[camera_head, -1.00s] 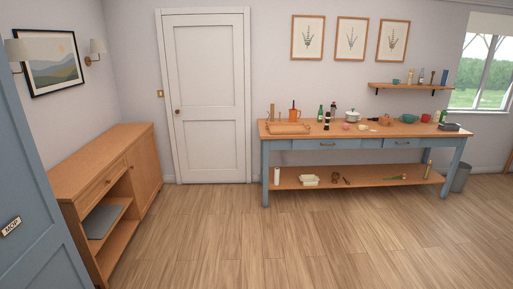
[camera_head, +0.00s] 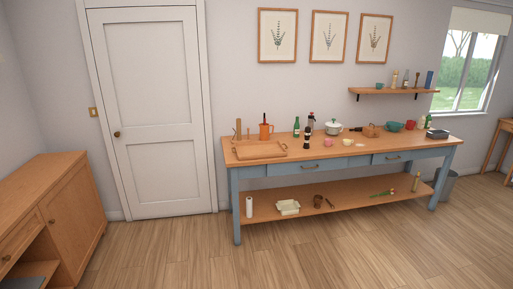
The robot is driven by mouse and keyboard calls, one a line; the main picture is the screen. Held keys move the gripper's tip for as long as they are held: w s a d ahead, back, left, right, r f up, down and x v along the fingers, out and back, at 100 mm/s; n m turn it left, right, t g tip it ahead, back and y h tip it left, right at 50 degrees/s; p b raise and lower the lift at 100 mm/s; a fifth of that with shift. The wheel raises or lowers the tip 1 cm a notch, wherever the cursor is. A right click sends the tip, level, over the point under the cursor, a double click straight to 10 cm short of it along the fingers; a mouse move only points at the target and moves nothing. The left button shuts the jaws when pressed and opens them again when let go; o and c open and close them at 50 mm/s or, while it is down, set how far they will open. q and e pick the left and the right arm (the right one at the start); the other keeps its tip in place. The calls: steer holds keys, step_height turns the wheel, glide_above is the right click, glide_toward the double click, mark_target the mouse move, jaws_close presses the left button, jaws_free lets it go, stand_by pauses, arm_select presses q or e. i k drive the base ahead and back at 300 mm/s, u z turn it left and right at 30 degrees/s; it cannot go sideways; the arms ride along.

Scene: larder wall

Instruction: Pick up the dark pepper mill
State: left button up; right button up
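I cannot tell for sure which thing is the dark pepper mill. A slim dark brown, mill-like shape (camera_head: 417,79) stands upright on the wall shelf, between a grey bottle (camera_head: 406,79) and a blue box (camera_head: 429,79). A paler, similar shape (camera_head: 394,79) stands further left on the shelf. A small dark upright thing with a light band (camera_head: 307,140) stands on the long blue table, near a dark-topped bottle (camera_head: 311,121). Both candidates are small in the head view. Neither of my grippers is in view.
The long table (camera_head: 350,150) carries a tray (camera_head: 260,152), a green bottle (camera_head: 296,127), a white pot (camera_head: 333,128) and other kitchenware. Its lower shelf holds several things. A wooden cabinet (camera_head: 45,195) stands at left, a grey bin (camera_head: 447,186) at right. The wooden floor in front is open.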

mark_target(306, 145)
steer(key=z, duration=0.15)
steer(key=i, duration=1.95)
steer(key=z, duration=0.25)
steer(key=i, duration=2)
